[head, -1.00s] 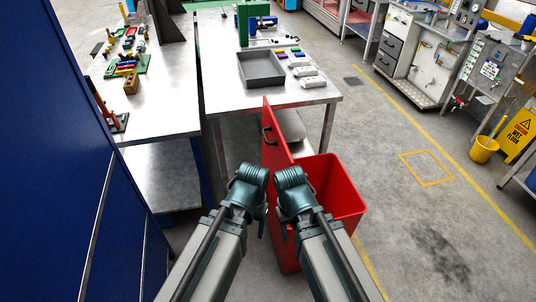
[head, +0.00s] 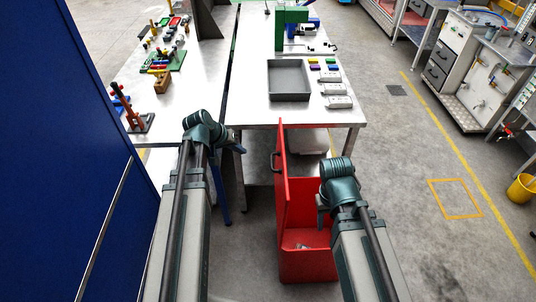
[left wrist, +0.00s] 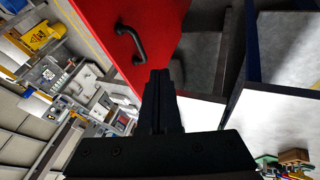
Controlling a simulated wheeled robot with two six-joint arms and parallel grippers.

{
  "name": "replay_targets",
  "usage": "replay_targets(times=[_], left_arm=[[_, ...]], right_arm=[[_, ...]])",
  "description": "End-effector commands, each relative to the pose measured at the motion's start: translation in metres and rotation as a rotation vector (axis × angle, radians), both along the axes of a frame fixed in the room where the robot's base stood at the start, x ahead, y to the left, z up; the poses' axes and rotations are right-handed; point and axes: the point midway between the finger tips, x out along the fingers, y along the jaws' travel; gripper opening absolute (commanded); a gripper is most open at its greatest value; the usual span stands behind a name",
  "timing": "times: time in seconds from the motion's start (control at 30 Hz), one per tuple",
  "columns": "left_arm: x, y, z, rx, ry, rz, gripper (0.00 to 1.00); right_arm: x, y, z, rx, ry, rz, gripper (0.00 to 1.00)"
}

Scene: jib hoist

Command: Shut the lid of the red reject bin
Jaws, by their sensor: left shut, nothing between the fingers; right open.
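The red reject bin (head: 307,266) stands on the floor in front of the table, in the head view. Its red lid (head: 283,190) stands open, upright along the bin's left side. The lid's black handle (head: 274,162) faces left; it also shows in the left wrist view (left wrist: 130,42). My left gripper (head: 238,147) is left of the lid, apart from it in the head view. Its fingers (left wrist: 161,98) are shut and empty, pointing towards the lid beside the handle. My right gripper (head: 321,208) is open over the bin's right part, its fingers partly hidden by my wrist.
A steel table (head: 255,108) with a grey tray (head: 289,80) stands behind the bin. Another bench (head: 205,80) with small parts is at the left, and a blue cabinet (head: 60,150) is at the near left. The floor right of the bin is clear.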

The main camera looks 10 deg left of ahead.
Motion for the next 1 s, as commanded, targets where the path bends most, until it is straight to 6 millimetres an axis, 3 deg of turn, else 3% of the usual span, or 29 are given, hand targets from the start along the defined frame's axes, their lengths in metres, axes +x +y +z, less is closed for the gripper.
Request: replay_targets(times=[0.17,0.73,1.0], left_arm=[[0.005,-0.004,-0.013,0.001,0.001,-0.002,0.00],[0.045,-0.031,-0.090,0.002,0.002,-0.002,0.00],[0.053,-0.062,-0.093,0.002,0.002,-0.003,0.00]], right_arm=[[0.000,0.000,-0.013,0.000,0.000,0.000,0.50],[0.000,0.000,-0.089,0.000,0.000,-0.002,0.50],[0.000,0.000,-0.092,0.000,0.000,-0.002,0.50]])
